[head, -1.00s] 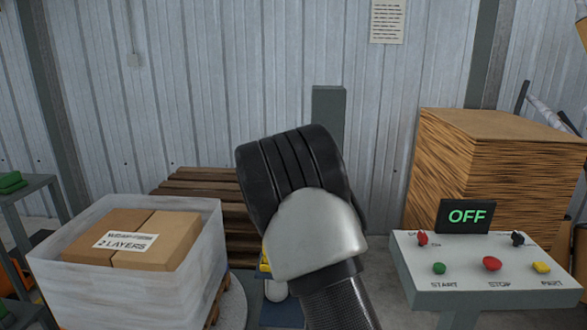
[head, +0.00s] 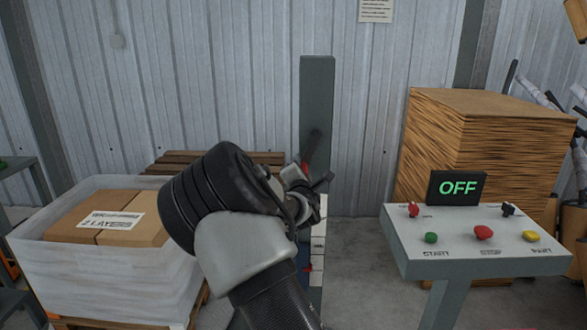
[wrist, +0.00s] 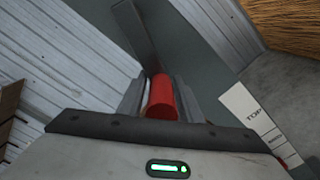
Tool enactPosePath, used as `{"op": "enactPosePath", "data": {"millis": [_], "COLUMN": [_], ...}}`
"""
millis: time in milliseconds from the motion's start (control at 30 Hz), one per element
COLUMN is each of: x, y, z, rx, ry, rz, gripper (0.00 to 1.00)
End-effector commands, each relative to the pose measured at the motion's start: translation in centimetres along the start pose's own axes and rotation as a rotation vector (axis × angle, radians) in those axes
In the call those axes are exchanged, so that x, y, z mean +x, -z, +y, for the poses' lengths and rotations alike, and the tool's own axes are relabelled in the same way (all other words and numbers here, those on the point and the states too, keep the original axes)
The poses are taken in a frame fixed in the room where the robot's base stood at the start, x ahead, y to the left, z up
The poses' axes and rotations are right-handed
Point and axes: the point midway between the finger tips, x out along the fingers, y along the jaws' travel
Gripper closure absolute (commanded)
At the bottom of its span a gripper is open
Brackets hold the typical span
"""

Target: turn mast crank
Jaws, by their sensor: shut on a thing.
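The grey mast (head: 317,90) stands upright near the middle of the head view, against the corrugated wall. The dark crank arm (head: 312,146) is on its front and also shows in the wrist view (wrist: 136,32). My gripper (wrist: 161,100) is shut on the crank's red handle (wrist: 162,96), which lies between the two fingers. In the head view my gripper (head: 307,182) is at the mast, and my arm hides part of the mast's lower half. A white scale strip marked TOP (wrist: 250,113) runs along the mast, with a small red marker (wrist: 292,160) beside it.
A control panel (head: 470,250) with coloured buttons and a display reading OFF (head: 457,188) stands right of the mast. A stack of brown sheets (head: 480,140) is behind it. A pale bin (head: 110,285) with cardboard boxes (head: 105,218) is at left. Pallets (head: 215,158) lie behind it.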

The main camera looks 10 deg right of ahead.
Motion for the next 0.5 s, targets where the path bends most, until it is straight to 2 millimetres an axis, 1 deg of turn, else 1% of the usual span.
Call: {"op": "enactPosePath", "data": {"millis": [33,300,500], "x": [-0.1,-0.1,0.0], "y": [-0.5,-2.0,-3.0], "z": [-1.2,-2.5,-2.9], "rx": [-0.043,-0.248,-0.349], "ry": [0.011,0.010,0.009], "rz": [-0.007,-0.009,-0.011], "gripper": [1.00,1.00,1.00]}}
